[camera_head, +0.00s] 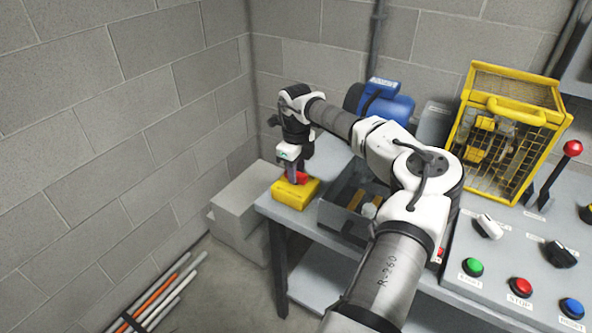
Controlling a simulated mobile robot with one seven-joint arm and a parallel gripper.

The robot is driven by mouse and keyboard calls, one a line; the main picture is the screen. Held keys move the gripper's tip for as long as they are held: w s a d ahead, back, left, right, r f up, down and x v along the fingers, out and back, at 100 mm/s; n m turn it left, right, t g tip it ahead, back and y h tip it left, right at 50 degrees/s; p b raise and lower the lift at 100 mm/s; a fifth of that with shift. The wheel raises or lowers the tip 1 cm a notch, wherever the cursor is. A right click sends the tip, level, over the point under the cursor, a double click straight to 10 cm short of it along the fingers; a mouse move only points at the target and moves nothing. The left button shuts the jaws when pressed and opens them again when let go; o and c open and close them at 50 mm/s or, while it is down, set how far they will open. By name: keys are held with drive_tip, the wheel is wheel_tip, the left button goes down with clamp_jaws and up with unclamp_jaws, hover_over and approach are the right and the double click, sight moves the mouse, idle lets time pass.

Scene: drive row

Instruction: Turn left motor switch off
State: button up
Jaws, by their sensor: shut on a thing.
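My gripper (294,180) points down at the left end of the bench. It is shut on a red handle (302,178) on top of a yellow box (296,194). The fingers and wrist partly hide the handle, so its exact angle is not clear. A white rotary switch (488,227) and a black rotary switch (562,253) sit on the grey control panel at the right, well apart from my gripper. Their labels are too small to read.
The panel carries a green button (472,267), a red stop button (520,287), a blue button (571,307) and a red-balled lever (572,148). A yellow cage (555,117) and a blue motor (398,108) stand behind. An open bin (338,219) lies beside the yellow box.

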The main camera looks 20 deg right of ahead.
drive_tip(key=shift+r, duration=0.1)
drive_tip(key=o, duration=1)
wheel_tip(320, 180, up, 14)
drive_tip(key=b, duration=0.2)
drive_tip(key=shift+b, duration=0.3)
